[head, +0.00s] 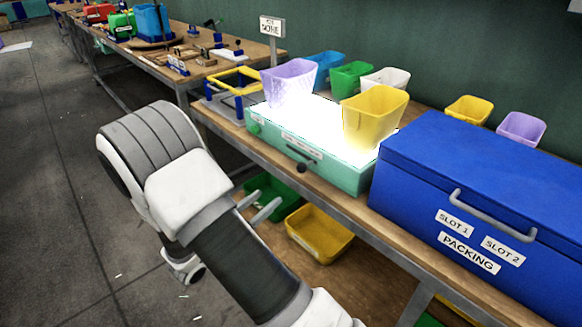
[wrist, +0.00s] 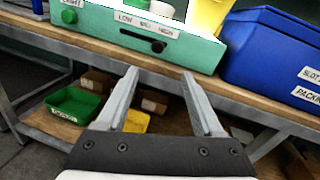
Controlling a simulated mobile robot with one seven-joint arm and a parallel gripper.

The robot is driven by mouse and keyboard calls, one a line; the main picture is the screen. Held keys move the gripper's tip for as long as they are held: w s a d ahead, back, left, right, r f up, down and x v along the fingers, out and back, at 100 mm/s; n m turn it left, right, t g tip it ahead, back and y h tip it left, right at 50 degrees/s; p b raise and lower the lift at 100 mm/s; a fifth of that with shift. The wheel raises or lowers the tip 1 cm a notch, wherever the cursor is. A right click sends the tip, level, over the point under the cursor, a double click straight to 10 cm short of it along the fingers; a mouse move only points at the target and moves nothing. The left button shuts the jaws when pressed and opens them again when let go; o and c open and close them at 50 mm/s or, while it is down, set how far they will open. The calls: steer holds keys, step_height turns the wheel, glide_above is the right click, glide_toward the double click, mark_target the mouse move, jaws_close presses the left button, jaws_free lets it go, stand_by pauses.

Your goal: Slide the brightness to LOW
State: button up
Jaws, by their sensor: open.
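The teal light box (head: 345,174) with a glowing white top stands on the bench. In the wrist view, its front (wrist: 205,52) carries a label strip reading LOW, MID, HIGH (wrist: 145,22). Below the strip is a dark slot (wrist: 135,35) with a black slider knob (wrist: 158,46) at its right end, under HIGH. The knob also shows in the head view (head: 302,168). My gripper (head: 263,205) is open and empty, in front of the bench edge and apart from the box. In the wrist view its fingertips (wrist: 160,75) sit either side of the knob's line, below it.
A green button (wrist: 69,16) is on the box's left front. A purple bin (head: 288,82) and a yellow bin (head: 374,115) stand on the lit top. A blue packing chest (head: 480,190) sits close at right. Green (head: 270,200) and yellow (head: 318,234) bins are on the lower shelf.

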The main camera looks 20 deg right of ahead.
mark_target(298, 170)
steer(key=b+x, duration=0.2)
steer(key=x, duration=1.5)
steer(key=shift+w+f+b, duration=0.1)
steer(key=shift+w+b, duration=0.15)
steer(key=shift+b, duration=0.1)
jaws_close()
stand_by(0.6)
